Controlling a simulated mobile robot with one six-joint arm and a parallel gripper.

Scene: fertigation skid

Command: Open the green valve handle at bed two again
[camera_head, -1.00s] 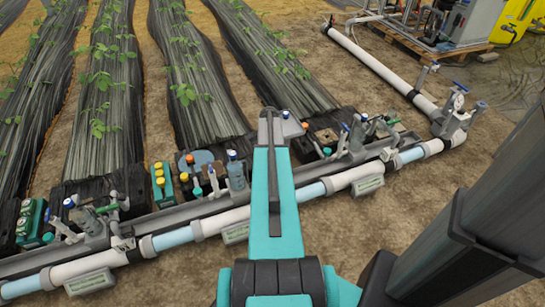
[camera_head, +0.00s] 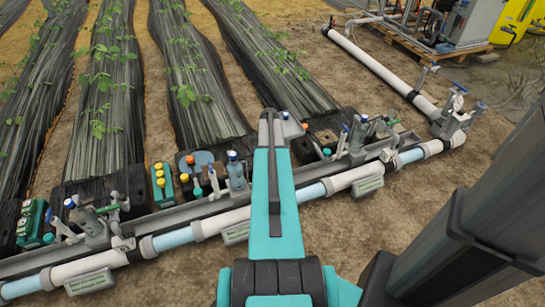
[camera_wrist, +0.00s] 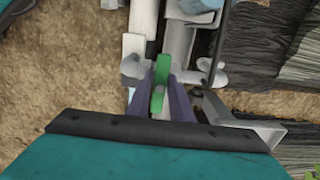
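In the wrist view, a green valve handle (camera_wrist: 161,70) lies between the two purple-grey fingers of my gripper (camera_wrist: 160,82), on a grey valve body. The fingertips are close on both sides of the handle; I cannot tell whether they touch it. In the head view my teal arm reaches over the pipe manifold and hides this spot and the gripper. Another green handle (camera_head: 107,208) shows on the valve group at the left, and one more (camera_head: 385,121) at the right.
The white and light-blue manifold pipe (camera_head: 235,217) runs across, with blue-capped fittings along it. Planted bed strips (camera_head: 195,85) lie behind. A pumped skid on a pallet (camera_head: 410,38) stands at the back right. Bare soil in front is free.

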